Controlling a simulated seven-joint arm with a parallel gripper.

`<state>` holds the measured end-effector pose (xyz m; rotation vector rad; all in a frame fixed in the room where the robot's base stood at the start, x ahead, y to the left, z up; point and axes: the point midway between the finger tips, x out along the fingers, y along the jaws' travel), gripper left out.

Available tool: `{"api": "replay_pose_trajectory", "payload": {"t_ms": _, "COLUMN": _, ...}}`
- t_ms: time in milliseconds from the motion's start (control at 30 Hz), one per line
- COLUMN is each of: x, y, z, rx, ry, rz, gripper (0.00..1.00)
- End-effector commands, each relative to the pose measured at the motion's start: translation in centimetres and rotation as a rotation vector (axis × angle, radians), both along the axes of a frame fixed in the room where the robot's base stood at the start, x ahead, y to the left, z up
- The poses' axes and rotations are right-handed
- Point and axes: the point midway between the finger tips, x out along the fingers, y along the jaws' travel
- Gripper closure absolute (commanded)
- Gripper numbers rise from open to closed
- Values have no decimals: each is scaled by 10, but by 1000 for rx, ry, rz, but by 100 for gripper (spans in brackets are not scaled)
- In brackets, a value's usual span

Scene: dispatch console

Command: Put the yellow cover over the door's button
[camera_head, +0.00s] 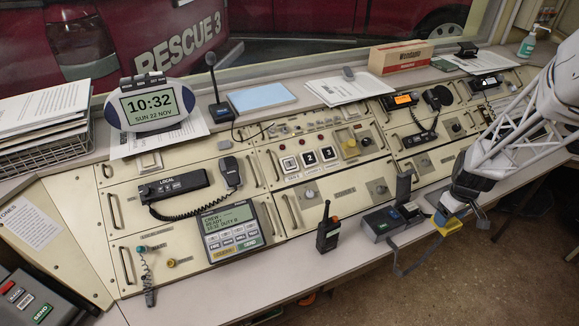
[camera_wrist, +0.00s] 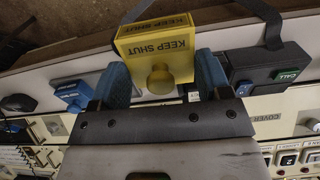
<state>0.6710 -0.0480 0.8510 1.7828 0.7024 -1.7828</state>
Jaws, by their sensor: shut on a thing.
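My gripper (camera_head: 451,211) is shut on the yellow cover (camera_head: 447,226), holding it above the desk's front edge at the right. In the wrist view the cover (camera_wrist: 155,45) is a box shape marked KEEP SHUT, with a round knob between the blue fingers of my gripper (camera_wrist: 165,82). Several square buttons (camera_head: 309,158) sit mid-console; their small labels are unreadable, so I cannot tell which is the door's. A blue box (camera_wrist: 75,94) at the left of the wrist view has an unreadable label; my arm seems to hide it in the head view.
A dark box with a CALL button (camera_wrist: 274,78) and a strap stands close to the cover; the head view also shows this box (camera_head: 384,223). A handheld radio (camera_head: 327,234) stands upright left of it. A corded handset (camera_head: 232,172) and papers (camera_head: 348,88) lie on the console.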

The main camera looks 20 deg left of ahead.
Motion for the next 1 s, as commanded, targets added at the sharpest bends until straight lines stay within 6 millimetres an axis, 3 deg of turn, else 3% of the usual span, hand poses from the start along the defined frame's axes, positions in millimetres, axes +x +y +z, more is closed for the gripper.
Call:
{"api": "replay_pose_trajectory", "payload": {"t_ms": 367, "x": 1, "y": 0, "z": 1, "rx": 1, "ry": -1, "rz": -4, "gripper": 52}}
{"api": "replay_pose_trajectory", "payload": {"t_ms": 567, "x": 12, "y": -1, "z": 8, "rx": 6, "ry": -8, "rz": -59, "gripper": 52}}
{"api": "replay_pose_trajectory", "payload": {"t_ms": 767, "x": 39, "y": -4, "z": 27, "rx": 20, "ry": -27, "rz": -203, "gripper": 52}}
{"api": "replay_pose_trajectory", "payload": {"t_ms": 1000, "x": 87, "y": -11, "z": 66, "rx": 38, "ry": -67, "rz": -459, "gripper": 52}}
